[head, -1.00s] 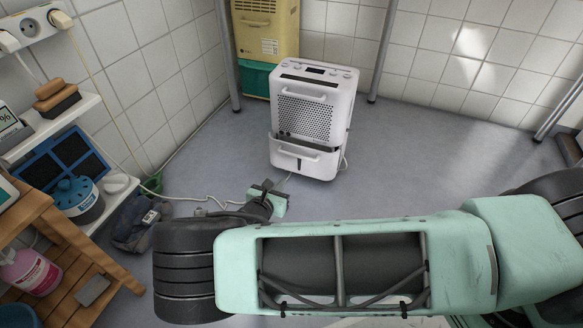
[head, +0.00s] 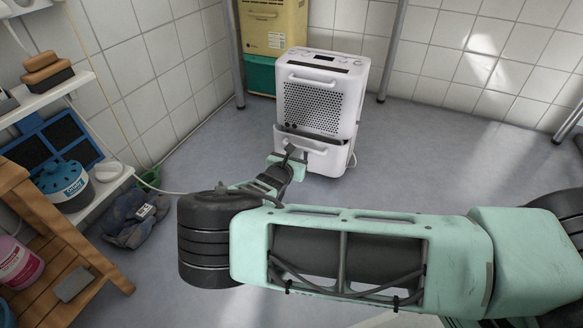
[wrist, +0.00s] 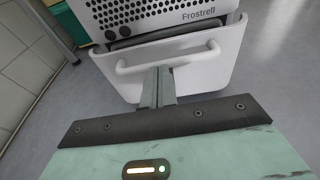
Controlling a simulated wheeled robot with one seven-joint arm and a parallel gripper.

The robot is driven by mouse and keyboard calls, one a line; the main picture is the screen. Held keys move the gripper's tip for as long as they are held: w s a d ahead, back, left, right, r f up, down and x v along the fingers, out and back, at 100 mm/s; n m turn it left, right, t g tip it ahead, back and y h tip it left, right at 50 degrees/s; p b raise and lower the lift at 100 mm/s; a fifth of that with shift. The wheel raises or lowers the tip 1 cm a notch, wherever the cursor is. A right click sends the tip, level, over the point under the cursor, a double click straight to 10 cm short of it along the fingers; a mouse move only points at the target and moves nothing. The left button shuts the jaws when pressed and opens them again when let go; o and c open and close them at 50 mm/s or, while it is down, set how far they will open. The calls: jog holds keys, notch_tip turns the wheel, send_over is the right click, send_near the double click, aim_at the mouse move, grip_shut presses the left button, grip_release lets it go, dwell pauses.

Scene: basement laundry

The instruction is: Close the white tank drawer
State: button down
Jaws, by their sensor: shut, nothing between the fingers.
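The white dehumidifier (head: 322,95) stands on the floor in the head view. Its white tank drawer (head: 318,158) at the bottom sticks out a little from the body, with a dark gap above it. In the wrist view the drawer front (wrist: 215,72) and its curved handle (wrist: 190,60) fill the upper middle. My gripper (head: 288,150) is shut and empty, its fingertips at the drawer's handle. In the wrist view the shut fingers (wrist: 157,80) reach up to just under the handle; whether they touch the drawer is hard to tell.
Metal legs (head: 391,50) rise beside the white one. A wooden stand (head: 50,230), shelf and dark cloth (head: 135,218) are at left. A cord lies on the floor.

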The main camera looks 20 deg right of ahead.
aim_at(304, 142)
jog(key=shift+w+d, duration=0.25)
jog(key=shift+w, duration=0.05)
jog(key=x, duration=0.1)
jog(key=p+x, duration=0.1)
jog(key=x, duration=0.1)
jog(key=shift+w+d+r, duration=0.2)
jog(key=shift+d+r, duration=0.1)
jog(key=shift+r, duration=0.05)
jog(key=shift+w+d+f, duration=0.1)
jog(key=shift+w+d, duration=0.1)
jog(key=shift+w, duration=0.1)
jog(key=shift+s+a+p, duration=0.1)
jog(key=shift+p, duration=0.2)
